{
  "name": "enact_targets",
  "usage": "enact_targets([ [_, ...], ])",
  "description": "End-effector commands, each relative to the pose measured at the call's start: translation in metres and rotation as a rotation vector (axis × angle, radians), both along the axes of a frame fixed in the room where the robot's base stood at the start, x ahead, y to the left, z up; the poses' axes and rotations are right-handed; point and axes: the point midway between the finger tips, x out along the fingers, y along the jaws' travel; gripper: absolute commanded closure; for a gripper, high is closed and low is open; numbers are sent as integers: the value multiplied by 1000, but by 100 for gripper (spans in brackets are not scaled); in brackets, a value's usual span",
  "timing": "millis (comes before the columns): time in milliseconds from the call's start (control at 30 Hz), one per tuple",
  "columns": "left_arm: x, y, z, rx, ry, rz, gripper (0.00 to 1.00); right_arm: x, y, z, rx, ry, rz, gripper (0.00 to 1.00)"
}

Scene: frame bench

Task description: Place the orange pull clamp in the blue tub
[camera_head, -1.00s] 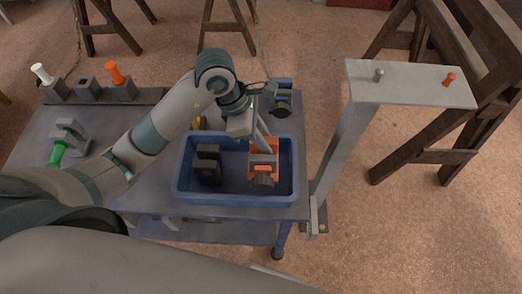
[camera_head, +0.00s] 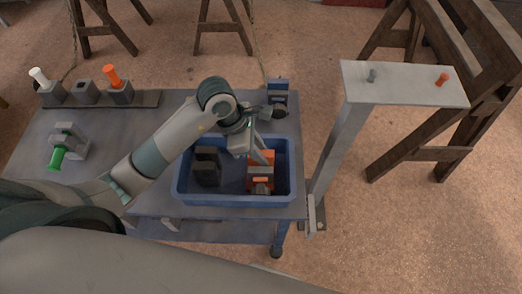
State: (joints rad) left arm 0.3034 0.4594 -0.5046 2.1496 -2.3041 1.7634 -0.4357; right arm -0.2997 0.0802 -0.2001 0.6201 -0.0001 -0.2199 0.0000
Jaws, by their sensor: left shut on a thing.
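The orange pull clamp (camera_head: 257,182) is inside the outline of the blue tub (camera_head: 225,200), in its right half. My left gripper (camera_head: 262,157) reaches down from above, shut on the clamp's upper part. The fingers cover part of the clamp, and I cannot tell whether it touches the tub floor. A dark block-like clamp (camera_head: 207,167) stands in the tub's left half, apart from the orange one. My right gripper is not in view.
A green-handled clamp (camera_head: 68,145) stands on the table's left. A rack with a white handle (camera_head: 38,74) and an orange handle (camera_head: 112,76) is at the back left. A grey post with a plate (camera_head: 405,84) rises at the right.

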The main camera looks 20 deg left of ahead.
Motion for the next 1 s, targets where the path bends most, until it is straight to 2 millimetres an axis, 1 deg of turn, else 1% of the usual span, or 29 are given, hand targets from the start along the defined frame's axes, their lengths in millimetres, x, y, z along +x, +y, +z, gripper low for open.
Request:
enact_targets([
  [300, 1, 0, -1, -1, -4, -1, 100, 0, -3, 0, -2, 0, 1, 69],
  [433, 1, 0, -4, -1, -4, -1, 100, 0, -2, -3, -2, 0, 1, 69],
  [467, 0, 0, -4, 0, -1, -1, 73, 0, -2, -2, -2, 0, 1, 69],
  [500, 0, 0, -4, 0, -1, -1, 63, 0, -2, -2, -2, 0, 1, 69],
  [533, 0, 0, -4, 0, -1, -1, 61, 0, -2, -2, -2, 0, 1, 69],
  [833, 0, 0, -3, 0, -1, -1, 61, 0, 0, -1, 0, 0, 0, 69],
  [967, 0, 0, 0, 0, -1, -1, 61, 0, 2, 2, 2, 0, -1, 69],
  [1000, 1, 2, 1, 1, -3, -1, 61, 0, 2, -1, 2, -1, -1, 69],
])
